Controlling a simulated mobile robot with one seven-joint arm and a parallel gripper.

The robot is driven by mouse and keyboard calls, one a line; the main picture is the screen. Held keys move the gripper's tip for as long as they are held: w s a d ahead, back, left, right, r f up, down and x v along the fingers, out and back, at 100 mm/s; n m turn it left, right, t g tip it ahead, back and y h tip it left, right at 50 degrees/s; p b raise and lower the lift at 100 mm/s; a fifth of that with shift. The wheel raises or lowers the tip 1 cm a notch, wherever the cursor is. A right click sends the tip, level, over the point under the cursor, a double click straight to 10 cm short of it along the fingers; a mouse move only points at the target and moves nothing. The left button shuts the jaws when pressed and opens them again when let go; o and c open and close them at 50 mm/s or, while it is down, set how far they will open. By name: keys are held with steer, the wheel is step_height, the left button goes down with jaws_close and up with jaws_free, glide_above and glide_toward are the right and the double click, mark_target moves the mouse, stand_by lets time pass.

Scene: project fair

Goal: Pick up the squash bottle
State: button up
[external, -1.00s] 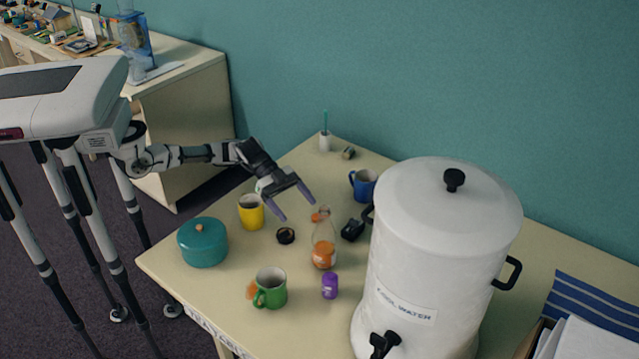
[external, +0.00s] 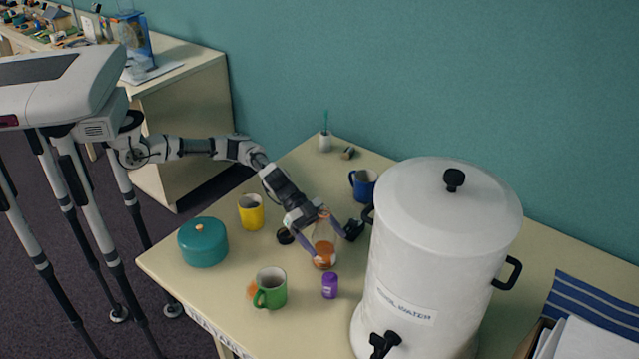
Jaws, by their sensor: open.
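The squash bottle (external: 324,257) is a clear bottle with orange liquid low in it. It stands upright on the cream table in the external view. My gripper (external: 329,243) is open and lowered at the bottle, with its fingers around or beside the bottle's upper part. One finger shows on the left of the bottle and the other on the right, near a black object. Whether the fingers touch the bottle I cannot tell.
A large white water urn (external: 440,250) stands close on the right. A purple container (external: 330,285), green mug (external: 271,288), yellow mug (external: 251,212), blue mug (external: 363,185), black object (external: 353,229) and teal pot (external: 203,242) surround the bottle.

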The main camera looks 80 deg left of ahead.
steer(key=c, duration=1.2)
steer(key=shift+o, duration=0.2)
steer(key=shift+r, duration=0.2)
